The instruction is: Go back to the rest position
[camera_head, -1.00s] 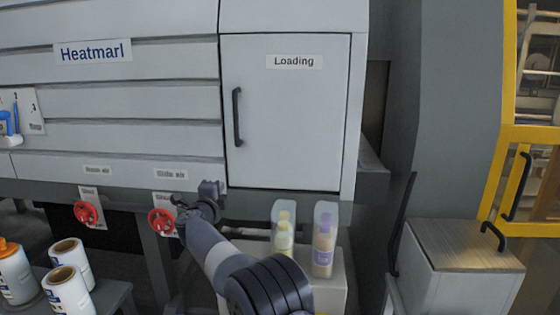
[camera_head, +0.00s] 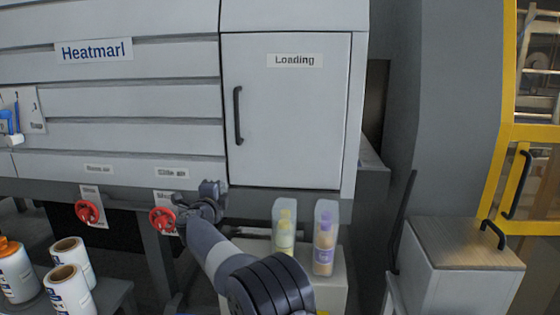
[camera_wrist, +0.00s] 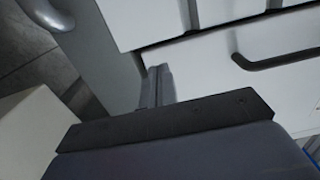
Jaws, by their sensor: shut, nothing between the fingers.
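My gripper (camera_head: 180,207) is at the end of my arm, in front of the machine's lower edge and close to the right red valve knob (camera_head: 162,219). I cannot tell from the head view whether it touches the knob. In the wrist view the fingers (camera_wrist: 157,86) are together with nothing between them. Behind them are pale panels and a dark door handle (camera_wrist: 275,60).
The closed Loading door (camera_head: 290,120) has a dark handle (camera_head: 238,115). A second red knob (camera_head: 88,212) is at left. Two bottles in clear packs (camera_head: 325,240) stand on a pale box right of my arm. White rolls (camera_head: 68,288) stand lower left.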

